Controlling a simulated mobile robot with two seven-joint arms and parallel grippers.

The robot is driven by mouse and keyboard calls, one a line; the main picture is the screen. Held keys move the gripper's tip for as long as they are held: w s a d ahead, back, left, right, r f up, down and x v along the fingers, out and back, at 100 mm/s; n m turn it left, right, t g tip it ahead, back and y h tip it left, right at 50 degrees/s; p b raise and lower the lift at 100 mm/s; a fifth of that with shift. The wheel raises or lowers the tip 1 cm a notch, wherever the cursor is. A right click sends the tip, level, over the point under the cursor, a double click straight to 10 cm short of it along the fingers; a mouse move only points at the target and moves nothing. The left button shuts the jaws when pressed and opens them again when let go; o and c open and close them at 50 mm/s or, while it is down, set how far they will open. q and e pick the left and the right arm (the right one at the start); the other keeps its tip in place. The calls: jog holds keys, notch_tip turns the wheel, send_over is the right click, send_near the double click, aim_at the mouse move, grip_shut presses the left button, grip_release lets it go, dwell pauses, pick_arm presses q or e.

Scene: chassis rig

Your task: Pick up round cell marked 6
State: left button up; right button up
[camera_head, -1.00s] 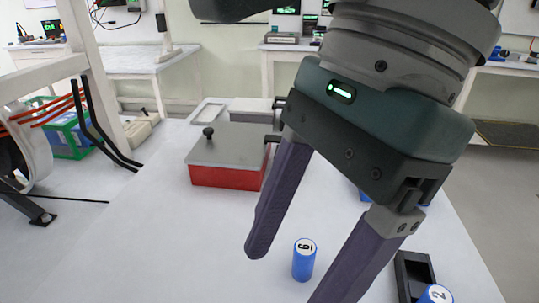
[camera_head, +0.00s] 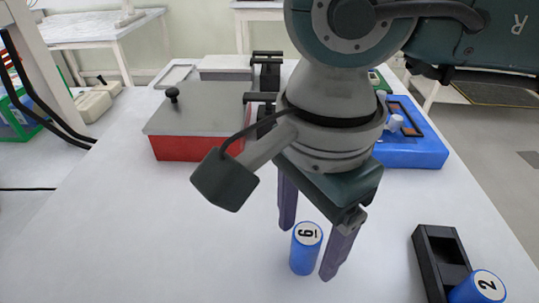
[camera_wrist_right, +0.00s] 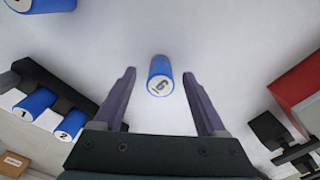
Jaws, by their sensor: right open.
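The round cell marked 6 (camera_head: 305,250) is a blue cylinder with a white top, standing upright on the white table. It also shows in the right wrist view (camera_wrist_right: 160,76), centred just beyond the fingertips. My right gripper (camera_head: 308,245) is open and points down at the cell. In the wrist view its two purple fingers (camera_wrist_right: 158,75) stand apart, one to each side of the cell, with a gap on both sides. The gripper does not hold it. My left gripper is not in view.
A black holder (camera_head: 428,262) stands at the right with the cell marked 2 (camera_head: 470,290); the wrist view also shows a cell marked 1 (camera_wrist_right: 35,104). A red box with a grey lid (camera_head: 185,148) is behind left. A blue tray (camera_head: 425,150) is behind right. The table's left front is clear.

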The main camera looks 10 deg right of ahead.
jog(key=shift+f, duration=0.4)
jog(key=shift+c, duration=0.4)
grip_shut()
